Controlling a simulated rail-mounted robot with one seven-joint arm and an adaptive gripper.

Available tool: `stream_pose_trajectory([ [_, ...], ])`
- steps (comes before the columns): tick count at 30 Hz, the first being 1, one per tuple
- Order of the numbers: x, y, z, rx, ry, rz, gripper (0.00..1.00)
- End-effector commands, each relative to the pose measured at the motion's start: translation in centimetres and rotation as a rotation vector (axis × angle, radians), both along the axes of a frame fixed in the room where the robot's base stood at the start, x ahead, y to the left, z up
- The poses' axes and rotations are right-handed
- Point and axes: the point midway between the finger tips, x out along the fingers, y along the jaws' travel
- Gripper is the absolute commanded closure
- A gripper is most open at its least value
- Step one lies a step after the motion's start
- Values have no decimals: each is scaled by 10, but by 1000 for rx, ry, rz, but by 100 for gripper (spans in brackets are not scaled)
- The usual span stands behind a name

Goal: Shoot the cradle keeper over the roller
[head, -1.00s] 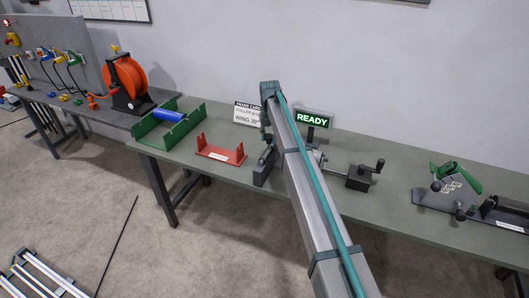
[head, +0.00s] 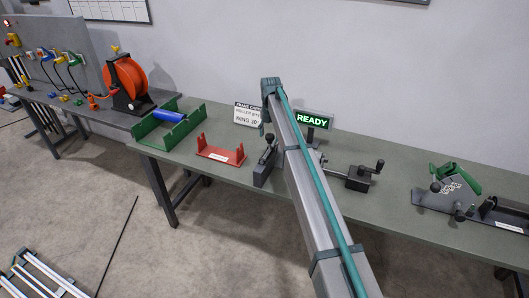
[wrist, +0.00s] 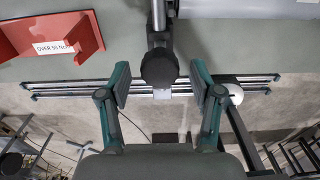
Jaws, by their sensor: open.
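In the wrist view a round black knob (wrist: 160,68) on a bright metal rod (wrist: 159,15) sits between the two fingers of my gripper (wrist: 160,84). The gripper is open, with gaps on both sides of the knob. The knob and rod look like the keeper's handle, but I cannot tell for sure. Part of a grey cylinder (wrist: 250,7), possibly the roller, shows at the top right. In the head view a dark block with a handle (head: 264,166) stands beside my arm, which hides much of the fixture and the fingers.
A red cradle (head: 219,154) stands left of the fixture; a green cradle (head: 147,143) with a blue roller (head: 168,115) is further left. A crank block (head: 359,180) is to the right. A display (head: 312,119) reading READY and a sign (head: 247,115) stand behind.

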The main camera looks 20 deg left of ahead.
Motion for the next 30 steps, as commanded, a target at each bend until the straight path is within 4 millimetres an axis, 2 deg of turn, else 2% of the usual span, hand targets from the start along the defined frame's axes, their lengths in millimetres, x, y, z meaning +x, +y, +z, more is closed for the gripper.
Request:
stream_pose_trajectory([
  [21, 0, 0, 53, 0, 0, 0, 35],
  [30, 0, 0, 55, 0, 0, 0, 35],
])
